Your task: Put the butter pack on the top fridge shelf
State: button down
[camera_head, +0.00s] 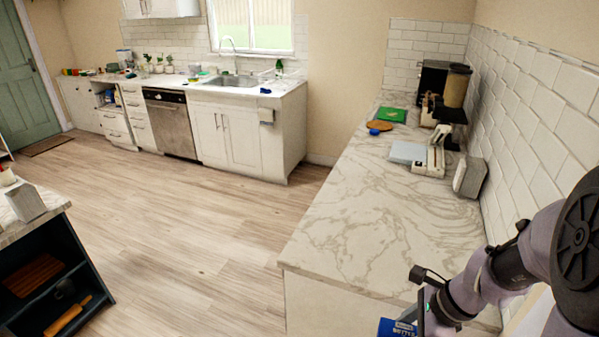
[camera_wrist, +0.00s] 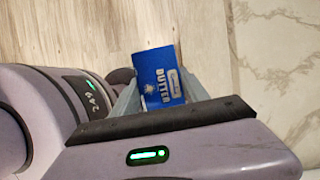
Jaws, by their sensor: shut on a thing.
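The blue butter pack (camera_wrist: 160,80), with white "BUTTER" lettering, is held in my gripper (camera_wrist: 150,100) in the wrist view. In the head view, the butter pack (camera_head: 392,328) shows only in part at the bottom edge. My gripper (camera_head: 424,318) is beside it there, near the front end of the marble counter, and its fingers are partly cut off by the frame. No fridge or fridge shelf can be made out in either view.
A marble counter (camera_head: 350,215) runs along the right wall, with a white appliance (camera_head: 432,160) and a green board (camera_head: 390,114) farther back. A dark shelf unit (camera_head: 70,285) stands at the lower left. The wooden floor (camera_head: 190,220) between is clear.

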aim_at(380, 329)
jog(key=w+a+f+n+g, duration=0.1)
jog(key=n, duration=0.2)
jog(key=w+a+n+g, duration=0.1)
jog(key=n, duration=0.2)
jog(key=w+a+f+n+g+b, duration=0.1)
jog(key=n, duration=0.2)
jog(key=shift+w+a+f+n+g+h, duration=0.1)
jog(key=shift+a+f+n+g+h, duration=0.2)
jog(key=shift+a+g, duration=0.1)
jog(key=w+a+f+n+h, duration=0.1)
jog(key=n, duration=0.3)
jog(key=w+a+n+g+h+b, duration=0.1)
jog(key=n, duration=0.3)
jog(key=w+a+f+n+g+h, duration=0.1)
jog(key=n, duration=0.3)
jog(key=shift+w+a+f+h, duration=0.2)
jog(key=shift+f+h, duration=0.1)
jog(key=shift+h, duration=0.1)
